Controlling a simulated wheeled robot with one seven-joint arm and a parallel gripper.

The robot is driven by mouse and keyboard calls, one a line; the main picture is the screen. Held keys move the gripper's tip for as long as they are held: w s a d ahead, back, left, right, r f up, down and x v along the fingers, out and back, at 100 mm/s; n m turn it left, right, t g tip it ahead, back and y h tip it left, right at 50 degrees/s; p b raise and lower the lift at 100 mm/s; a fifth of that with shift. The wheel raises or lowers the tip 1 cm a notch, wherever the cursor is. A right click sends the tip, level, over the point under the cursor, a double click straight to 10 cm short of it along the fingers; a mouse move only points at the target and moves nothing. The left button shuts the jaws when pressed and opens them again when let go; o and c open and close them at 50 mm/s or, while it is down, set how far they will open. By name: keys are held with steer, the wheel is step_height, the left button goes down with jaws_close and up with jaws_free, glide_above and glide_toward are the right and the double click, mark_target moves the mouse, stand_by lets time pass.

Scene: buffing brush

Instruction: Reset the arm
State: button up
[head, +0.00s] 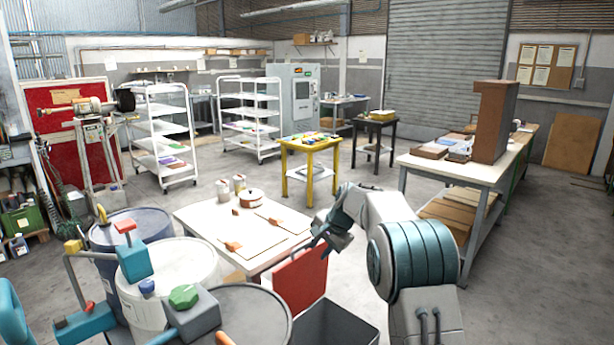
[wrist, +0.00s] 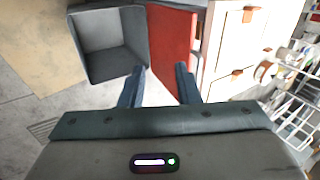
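My gripper (head: 319,247) is at the end of my arm, in front of the right side of the low white table (head: 200,212). In the wrist view my gripper (wrist: 160,68) shows two dark blue fingers spread apart with nothing between them. It is open and empty, above the floor near an open grey bin (wrist: 108,45) and a red panel (wrist: 171,42). The arm is bent, with its teal and white links at the right of the head view.
The red panel (head: 300,281) and grey bin (head: 337,325) stand close below my gripper. Drums (head: 180,270) with colourful tools crowd the front left. A long workbench (head: 450,172) is at the right. A yellow table (head: 310,160) stands farther back, with open floor around it.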

steer(key=s+d+r+n+h, duration=0.1)
steer(key=s+d+r+n, duration=0.2)
steer(key=s, duration=0.8)
steer(key=s+d+r+n+h, duration=0.1)
steer(key=s+d+r, duration=0.3)
steer(key=s, duration=0.7)
steer(key=s+d+f+n+h, duration=0.1)
steer(key=s+d+f+n, duration=0.1)
steer(key=s, duration=0.9)
steer(key=s+d+f+n+g+h, duration=0.1)
steer(key=s+d+f+n, duration=0.1)
steer(key=s, duration=1)
